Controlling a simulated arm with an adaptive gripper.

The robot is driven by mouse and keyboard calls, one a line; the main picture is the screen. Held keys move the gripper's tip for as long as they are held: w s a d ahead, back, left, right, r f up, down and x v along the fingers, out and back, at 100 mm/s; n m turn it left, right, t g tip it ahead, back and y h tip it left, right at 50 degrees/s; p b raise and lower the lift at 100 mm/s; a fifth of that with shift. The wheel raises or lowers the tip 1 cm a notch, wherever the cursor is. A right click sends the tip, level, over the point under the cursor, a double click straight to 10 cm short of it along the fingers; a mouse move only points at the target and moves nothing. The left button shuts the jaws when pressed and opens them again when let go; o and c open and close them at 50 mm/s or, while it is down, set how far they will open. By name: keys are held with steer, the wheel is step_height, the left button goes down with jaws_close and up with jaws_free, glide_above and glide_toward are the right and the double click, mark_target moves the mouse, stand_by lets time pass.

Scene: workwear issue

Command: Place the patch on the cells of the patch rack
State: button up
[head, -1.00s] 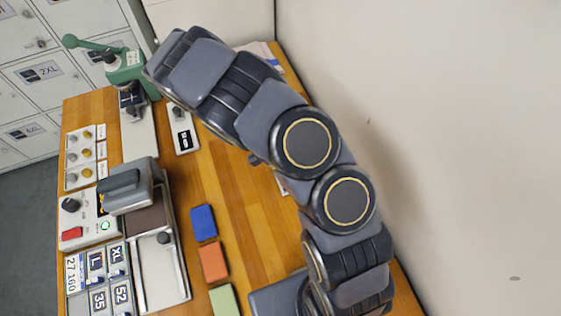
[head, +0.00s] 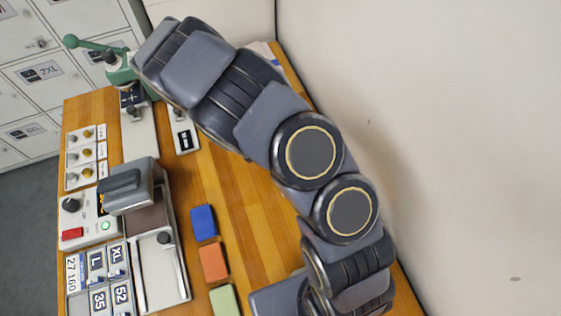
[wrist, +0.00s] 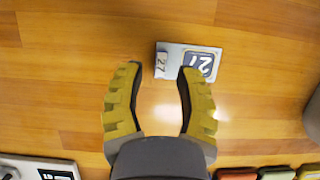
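In the head view my arm hides the gripper and the patch. What looks like the patch rack (head: 107,278) is at the lower left, with cells showing L, XL, 35 and 52 and a 27 160 strip beside them.
A press with a grey head (head: 127,188) and a sliding tray (head: 160,270) stands beside the rack. Blue (head: 203,222), orange (head: 214,262) and green (head: 224,299) blocks lie to its right. A green lever press (head: 122,70) stands at the back. A wall borders the right side.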

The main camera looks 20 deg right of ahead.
steer(key=v, duration=0.9)
steer(key=s+d+r+m+g+y, duration=0.1)
steer(key=s+d+r+m, duration=0.1)
steer(key=s+r+m, duration=0.6)
step_height(320, 180, up, 5)
steer(key=shift+s+d+f+m+y, duration=0.1)
steer(key=shift+s+d+m+y, duration=0.25)
steer(key=shift+m, duration=0.75)
steer(key=shift+o, duration=1)
steer(key=s+a+r+m+y, duration=0.1)
steer(key=s+r+m, duration=0.2)
steer(key=s, duration=0.3)
steer(key=s+r+m+y, duration=0.1)
steer(key=s+r+m, duration=0.2)
steer(key=s+m, duration=0.2)
steer(key=shift+s+a+r+g+y, duration=0.3)
steer(key=shift+s+a+y, duration=0.1)
steer(key=shift+s, duration=0.4)
steer(key=shift+f, duration=0.1)
